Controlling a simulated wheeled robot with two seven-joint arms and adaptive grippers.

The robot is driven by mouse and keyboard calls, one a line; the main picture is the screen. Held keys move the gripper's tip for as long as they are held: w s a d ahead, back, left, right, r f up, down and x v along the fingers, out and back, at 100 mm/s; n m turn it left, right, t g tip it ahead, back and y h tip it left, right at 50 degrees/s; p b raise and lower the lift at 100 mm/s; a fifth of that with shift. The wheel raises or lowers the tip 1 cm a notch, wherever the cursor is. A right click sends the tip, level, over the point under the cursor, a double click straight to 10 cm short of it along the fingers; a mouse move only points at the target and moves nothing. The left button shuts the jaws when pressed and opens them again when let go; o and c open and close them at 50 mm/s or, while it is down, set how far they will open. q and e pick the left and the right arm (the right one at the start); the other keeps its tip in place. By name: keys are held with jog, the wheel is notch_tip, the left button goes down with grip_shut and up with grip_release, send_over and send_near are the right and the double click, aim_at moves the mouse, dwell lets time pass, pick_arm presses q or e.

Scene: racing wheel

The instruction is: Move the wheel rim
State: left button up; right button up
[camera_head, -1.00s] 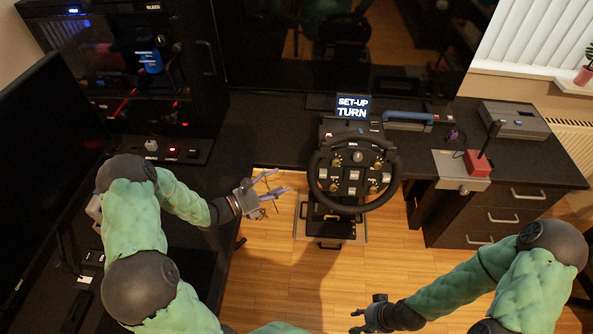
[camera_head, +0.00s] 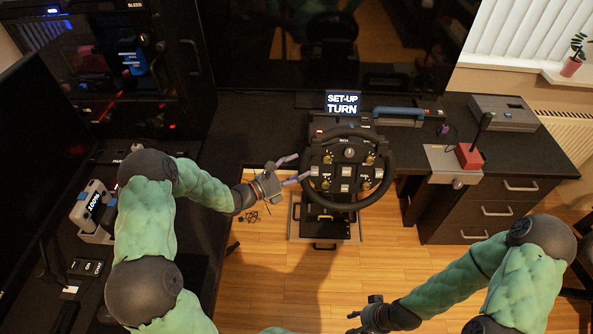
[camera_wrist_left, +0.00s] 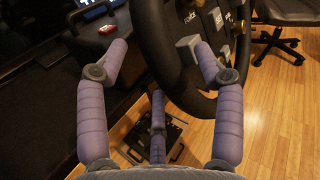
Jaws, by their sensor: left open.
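The black wheel rim (camera_head: 388,180) stands at the middle of the desk, with a panel of buttons and knobs in its centre and a lit display reading SET-UP TURN above it. My left gripper (camera_head: 297,168) is open at the left side of the rim. In the left wrist view my left gripper (camera_wrist_left: 158,55) has its purple fingers spread, with the rim (camera_wrist_left: 160,55) between and beyond them; I cannot tell whether they touch it. My right gripper (camera_head: 362,318) is low in the head view, away from the wheel, and its finger state is unclear.
The black desk (camera_head: 255,125) runs behind the wheel, with a large screen at its back. A red-based joystick (camera_head: 470,155) and a grey box (camera_head: 503,112) are at right, above drawers (camera_head: 495,210). Pedals (camera_wrist_left: 155,138) sit below the wheel. Wooden floor is open in front.

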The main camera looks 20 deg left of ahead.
pick_arm(q)
jog(key=shift+c, duration=0.3)
grip_shut()
jog(key=shift+r, duration=0.1)
